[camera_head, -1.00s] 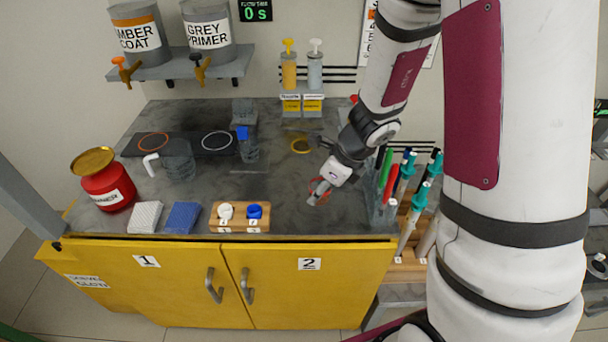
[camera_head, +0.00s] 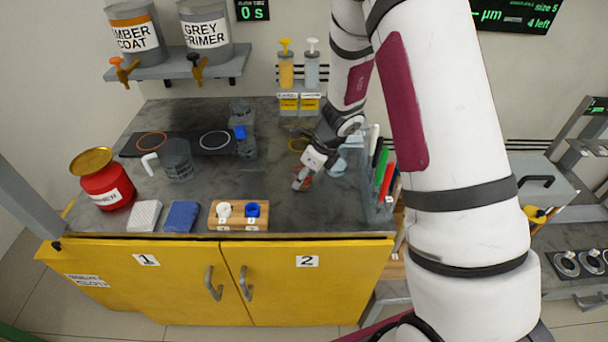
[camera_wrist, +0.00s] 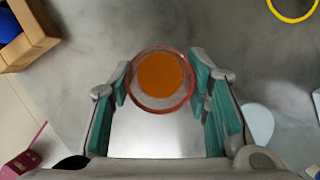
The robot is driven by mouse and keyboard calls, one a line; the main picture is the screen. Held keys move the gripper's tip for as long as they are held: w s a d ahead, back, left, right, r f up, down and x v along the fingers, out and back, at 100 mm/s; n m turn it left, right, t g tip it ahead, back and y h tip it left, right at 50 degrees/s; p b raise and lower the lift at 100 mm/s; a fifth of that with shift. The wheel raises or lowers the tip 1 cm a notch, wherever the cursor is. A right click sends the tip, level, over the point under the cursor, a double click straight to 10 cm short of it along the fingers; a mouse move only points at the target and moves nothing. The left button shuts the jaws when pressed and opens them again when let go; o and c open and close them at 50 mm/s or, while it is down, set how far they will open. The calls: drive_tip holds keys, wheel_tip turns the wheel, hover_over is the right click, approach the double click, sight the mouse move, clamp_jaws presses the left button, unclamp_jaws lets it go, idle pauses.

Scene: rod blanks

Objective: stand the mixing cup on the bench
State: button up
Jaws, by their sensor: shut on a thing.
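The mixing cup (camera_wrist: 161,83) is a round clear cup with a reddish rim and orange inside, seen from above in the wrist view. My gripper (camera_wrist: 160,90) has its teal-padded fingers on both sides of it and is shut on it. In the head view my gripper (camera_head: 302,179) is low over the right part of the grey bench (camera_head: 290,215), and the cup is mostly hidden there. I cannot tell whether the cup's base touches the bench.
A wooden block (camera_head: 238,227) with white and blue caps is left of my gripper. Pens (camera_head: 385,178) stand close on the right. A yellow ring (camera_wrist: 292,8) lies behind. A jug (camera_head: 178,160) and red can (camera_head: 107,188) stand further left.

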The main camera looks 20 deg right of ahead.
drive_tip(key=o, duration=1.1)
drive_tip(key=shift+f, duration=0.15)
